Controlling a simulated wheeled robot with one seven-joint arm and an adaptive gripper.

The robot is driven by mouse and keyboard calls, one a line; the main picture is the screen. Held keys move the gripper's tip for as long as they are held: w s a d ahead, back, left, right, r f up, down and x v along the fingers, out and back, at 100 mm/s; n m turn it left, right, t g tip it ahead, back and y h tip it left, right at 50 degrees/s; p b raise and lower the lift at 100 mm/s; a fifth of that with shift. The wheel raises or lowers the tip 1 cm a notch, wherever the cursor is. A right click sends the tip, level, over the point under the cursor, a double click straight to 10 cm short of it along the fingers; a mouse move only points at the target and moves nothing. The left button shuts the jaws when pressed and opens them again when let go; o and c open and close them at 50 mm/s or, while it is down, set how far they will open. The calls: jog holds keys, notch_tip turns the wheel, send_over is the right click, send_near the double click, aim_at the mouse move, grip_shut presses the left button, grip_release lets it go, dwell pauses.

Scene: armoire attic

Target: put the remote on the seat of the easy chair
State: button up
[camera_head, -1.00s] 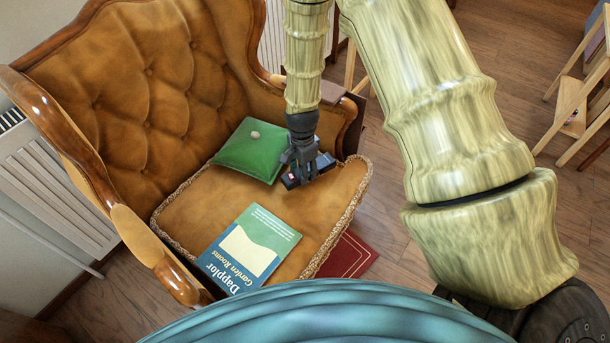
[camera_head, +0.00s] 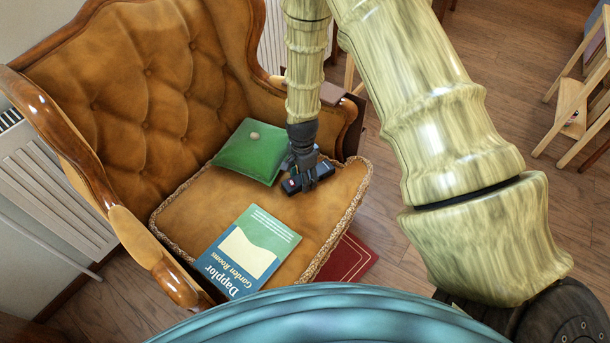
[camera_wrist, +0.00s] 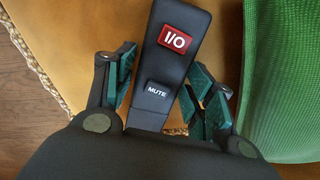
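The dark remote (camera_head: 322,171) is at the right part of the easy chair's orange-brown seat (camera_head: 200,213), right of the green cushion, and appears to lie on the seat. In the wrist view the remote (camera_wrist: 172,62) shows a red I/O button and a MUTE button. My gripper (camera_head: 305,176) is over the remote, pointing down. In the wrist view the gripper's green-padded fingers (camera_wrist: 158,88) stand on either side of the remote, with slim gaps showing, so it looks open. The remote's near end is hidden behind the gripper body.
A green cushion (camera_head: 252,151) lies against the backrest, close to the gripper; it also shows in the wrist view (camera_wrist: 285,85). A book (camera_head: 247,252) lies on the front left of the seat. A dark red flat item (camera_head: 347,259) is on the floor. A wooden rack (camera_head: 575,105) stands at right.

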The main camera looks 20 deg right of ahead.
jog(key=shift+o, duration=0.2)
notch_tip(320, 180, up, 12)
jog(key=p, duration=0.2)
jog(key=shift+r, duration=0.2)
dwell(0.7)
